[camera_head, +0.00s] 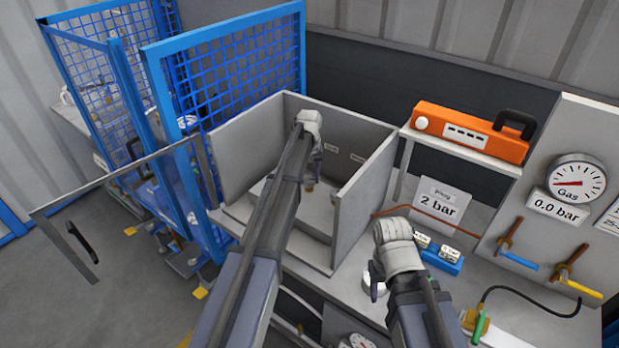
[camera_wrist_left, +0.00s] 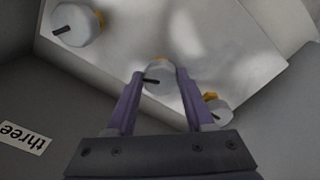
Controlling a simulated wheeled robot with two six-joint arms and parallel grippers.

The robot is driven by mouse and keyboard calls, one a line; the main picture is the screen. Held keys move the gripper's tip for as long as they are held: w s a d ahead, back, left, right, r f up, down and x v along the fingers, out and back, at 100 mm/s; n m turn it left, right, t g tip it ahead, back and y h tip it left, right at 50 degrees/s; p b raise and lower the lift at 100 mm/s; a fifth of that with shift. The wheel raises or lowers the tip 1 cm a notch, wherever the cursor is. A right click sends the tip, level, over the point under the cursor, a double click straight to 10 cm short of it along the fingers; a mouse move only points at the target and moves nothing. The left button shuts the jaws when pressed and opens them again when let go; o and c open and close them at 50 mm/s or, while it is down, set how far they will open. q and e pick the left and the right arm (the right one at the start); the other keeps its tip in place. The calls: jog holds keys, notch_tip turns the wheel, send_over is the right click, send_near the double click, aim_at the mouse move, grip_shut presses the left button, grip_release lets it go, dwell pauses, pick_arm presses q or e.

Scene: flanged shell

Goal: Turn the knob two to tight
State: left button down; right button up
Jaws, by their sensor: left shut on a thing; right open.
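In the left wrist view, my left gripper (camera_wrist_left: 160,74) is shut around a pale round knob (camera_wrist_left: 159,79) with a dark pointer mark, the middle one of three. A second knob (camera_wrist_left: 78,25) is at the upper left, and a third (camera_wrist_left: 214,112) is partly hidden beside the right finger. The knobs sit on a pale flanged shell (camera_wrist_left: 225,50). In the head view my left arm reaches into the grey box (camera_head: 362,205), hiding the fingertips and most of the shell. My right gripper (camera_head: 376,283) is open and empty over the bench.
A "three" label (camera_wrist_left: 24,138) is on the box wall. A "2 bar" sign (camera_head: 440,205), blue block (camera_head: 440,254), orange case (camera_head: 470,132) and gas gauge (camera_head: 577,183) are right of the box. An open clear door (camera_head: 125,205) stands left.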

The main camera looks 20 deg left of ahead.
aim_at(309, 180)
pick_arm(q)
jog(key=m, duration=0.5)
jog(key=shift+a, duration=0.1)
dwell(0.5)
jog(key=shift+c, duration=1.4)
grip_release()
jog(key=shift+r, duration=0.15)
notch_tip(309, 180, up, 8)
jog(key=p, duration=0.8)
jog(key=shift+f, duration=0.2)
